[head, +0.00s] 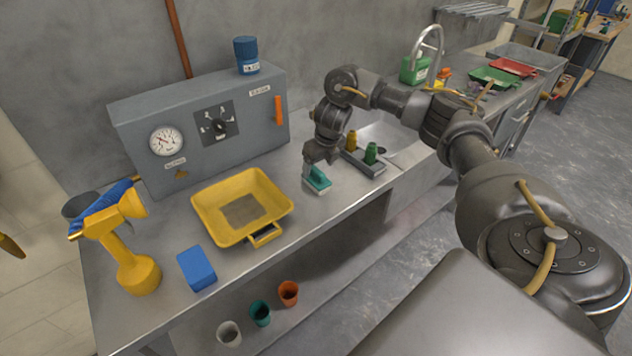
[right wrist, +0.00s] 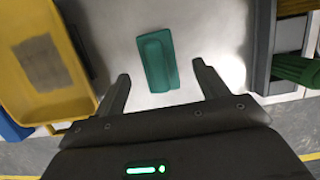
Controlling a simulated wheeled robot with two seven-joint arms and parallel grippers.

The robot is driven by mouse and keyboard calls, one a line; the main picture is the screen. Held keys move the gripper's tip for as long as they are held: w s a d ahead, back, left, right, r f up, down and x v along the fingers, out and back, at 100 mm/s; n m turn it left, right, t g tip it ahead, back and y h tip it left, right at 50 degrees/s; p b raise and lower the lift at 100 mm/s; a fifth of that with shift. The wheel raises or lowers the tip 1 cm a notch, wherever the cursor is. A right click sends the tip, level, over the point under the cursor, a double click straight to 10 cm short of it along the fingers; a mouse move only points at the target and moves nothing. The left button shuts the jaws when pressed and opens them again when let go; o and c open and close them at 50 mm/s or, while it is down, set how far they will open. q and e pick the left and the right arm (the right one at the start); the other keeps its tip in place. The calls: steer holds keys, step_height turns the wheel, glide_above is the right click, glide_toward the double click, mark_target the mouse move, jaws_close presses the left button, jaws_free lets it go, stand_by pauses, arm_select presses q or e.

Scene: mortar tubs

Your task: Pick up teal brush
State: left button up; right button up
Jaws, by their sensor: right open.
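The teal brush (head: 319,180) lies on the steel bench, to the right of the yellow tray. In the right wrist view the teal brush (right wrist: 157,60) lies lengthwise just ahead of and between the two fingertips, with bench showing on both sides of it. My right gripper (head: 314,166) is pointed down close over the brush; in the right wrist view my right gripper (right wrist: 161,82) is open, with nothing between its fingers. The gripper hides part of the brush in the head view. My left gripper does not show.
The yellow tray (head: 273,208) stands to the left of the brush. A blue block (head: 196,268) and a yellow stand (head: 136,272) are farther left. A grey control box (head: 205,135) stands behind.

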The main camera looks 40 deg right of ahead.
mark_target(317, 169)
steer(key=shift+a+f, duration=0.1)
steer(key=shift+f, duration=0.4)
steer(key=b+x, duration=0.1)
steer(key=x, duration=0.3)
steer(key=shift+w+f, duration=0.15)
steer(key=shift+w, duration=0.15)
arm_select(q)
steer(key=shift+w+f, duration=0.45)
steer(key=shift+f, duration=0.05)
arm_select(e)
steer(key=shift+s, duration=0.1)
steer(key=c, duration=1.2)
